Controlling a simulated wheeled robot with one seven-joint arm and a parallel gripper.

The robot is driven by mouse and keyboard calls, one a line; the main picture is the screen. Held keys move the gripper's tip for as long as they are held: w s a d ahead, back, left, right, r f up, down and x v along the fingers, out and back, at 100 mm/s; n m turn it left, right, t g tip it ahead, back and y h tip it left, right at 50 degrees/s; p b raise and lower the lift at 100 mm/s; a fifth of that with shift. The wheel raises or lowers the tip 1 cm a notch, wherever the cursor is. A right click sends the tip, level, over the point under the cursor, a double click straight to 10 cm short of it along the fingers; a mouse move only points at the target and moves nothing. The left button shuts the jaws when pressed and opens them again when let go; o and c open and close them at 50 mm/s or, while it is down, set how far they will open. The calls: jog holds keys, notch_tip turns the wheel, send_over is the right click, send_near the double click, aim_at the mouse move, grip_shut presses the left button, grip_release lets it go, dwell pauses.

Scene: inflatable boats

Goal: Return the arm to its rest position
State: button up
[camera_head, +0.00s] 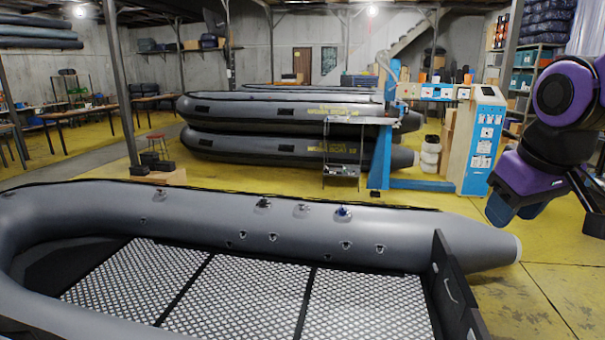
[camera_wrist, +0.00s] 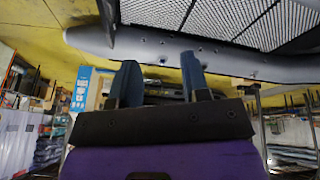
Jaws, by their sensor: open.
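My arm is folded at the right edge of the head view. My gripper (camera_head: 517,208) hangs beyond the right end of the grey boat (camera_head: 240,215), with clear space around it. In the wrist view my gripper (camera_wrist: 159,75) shows two blue fingers standing apart with nothing between them. The boat's grey tube (camera_wrist: 225,58) crosses the top of the wrist view, which appears upside down. The gripper touches nothing that I can see.
A blue and white machine (camera_head: 484,140) stands behind, left of my arm. Stacked grey boats (camera_head: 270,145) lie at the back. Shelves (camera_head: 525,75) stand at the right rear. Yellow floor (camera_head: 520,300) is free beside the boat's right end.

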jog(key=s+m+t, duration=0.1)
jog(key=s+m, duration=0.1)
jog(key=s, duration=0.7)
jog(key=shift+s, duration=0.25)
